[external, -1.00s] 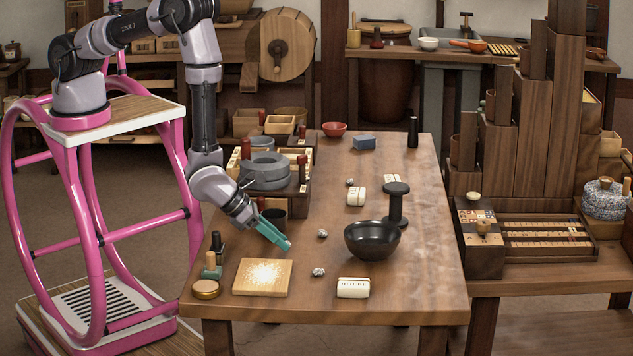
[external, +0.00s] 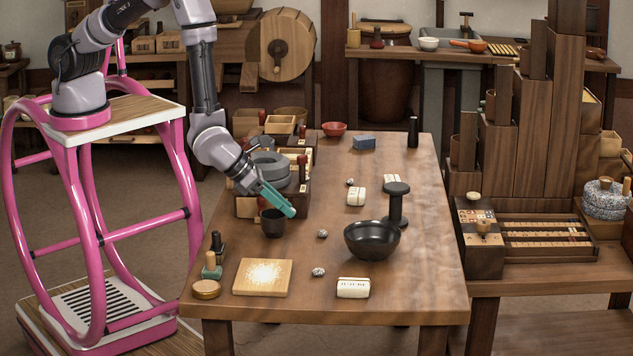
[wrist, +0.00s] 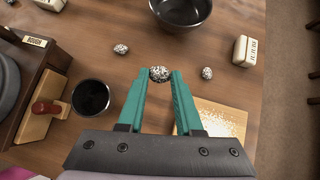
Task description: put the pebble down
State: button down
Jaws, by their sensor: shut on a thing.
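My gripper (external: 291,211) is held above the table, close to the dark cup in the external view. In the wrist view its teal fingers (wrist: 160,76) are shut on a speckled black-and-white pebble (wrist: 160,74), held at the tips. I cannot make out this held pebble in the external view. Two similar pebbles lie loose on the table beyond the fingers, one to the left (wrist: 121,48) and one to the right (wrist: 207,72). They also show in the external view, one farther back (external: 322,233) and one nearer (external: 318,272).
A black bowl (external: 372,241) stands right of the loose pebbles. A dark cup (external: 272,223) stands beneath my gripper. A floured board (external: 262,277) and a white labelled block (external: 352,288) lie at the front. The table (external: 420,290) is bare at front right.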

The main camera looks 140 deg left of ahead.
notch_tip(320, 180, up, 5)
jog(key=m+t+h, duration=0.1)
jog(key=m, duration=0.1)
send_over(365, 228)
jog(key=w+d, duration=0.4)
jog(key=shift+f, duration=5.45)
jog(key=c, duration=0.5)
grip_release()
